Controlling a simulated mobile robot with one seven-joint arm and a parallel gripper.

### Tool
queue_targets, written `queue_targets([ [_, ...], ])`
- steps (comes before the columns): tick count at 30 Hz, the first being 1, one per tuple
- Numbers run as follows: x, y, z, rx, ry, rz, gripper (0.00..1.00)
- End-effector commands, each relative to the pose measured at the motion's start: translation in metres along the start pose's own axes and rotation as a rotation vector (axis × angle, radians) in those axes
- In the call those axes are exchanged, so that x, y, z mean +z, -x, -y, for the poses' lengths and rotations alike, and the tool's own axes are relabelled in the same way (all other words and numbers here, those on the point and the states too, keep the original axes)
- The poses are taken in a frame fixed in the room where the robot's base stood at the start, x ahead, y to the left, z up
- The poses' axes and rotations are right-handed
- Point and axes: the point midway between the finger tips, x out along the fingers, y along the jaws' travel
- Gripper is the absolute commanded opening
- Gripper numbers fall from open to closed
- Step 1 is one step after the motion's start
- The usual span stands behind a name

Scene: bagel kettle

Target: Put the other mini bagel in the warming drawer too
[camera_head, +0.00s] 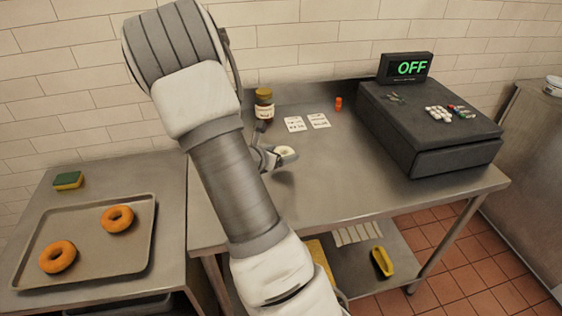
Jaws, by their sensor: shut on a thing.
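Two orange-brown bagels, one nearer the front (57,257) and one further back (117,218), lie apart on the grey tray (152,207) at the left. My gripper (279,155) is low over the middle table, partly hidden behind my arm. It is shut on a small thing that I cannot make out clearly. The dark warming drawer unit (385,125) stands at the right of the table, its display (411,68) reading OFF. Its drawer front (455,156) looks closed, and its inside is hidden.
A brown jar (264,104), white cards (319,121) and a small orange bottle (338,104) stand or lie at the back. Small white and coloured items (446,113) lie on the unit. A sponge (68,181) lies behind the tray. The table before the unit is clear.

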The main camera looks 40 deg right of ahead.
Motion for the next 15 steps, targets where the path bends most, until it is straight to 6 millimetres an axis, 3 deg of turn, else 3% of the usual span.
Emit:
queue_targets([
  [6, -0.028, -0.015, 0.001, -0.001, 0.004, 0.000, 0.31],
  [15, -0.029, -0.016, 0.001, 0.000, 0.001, 0.000, 0.31],
])
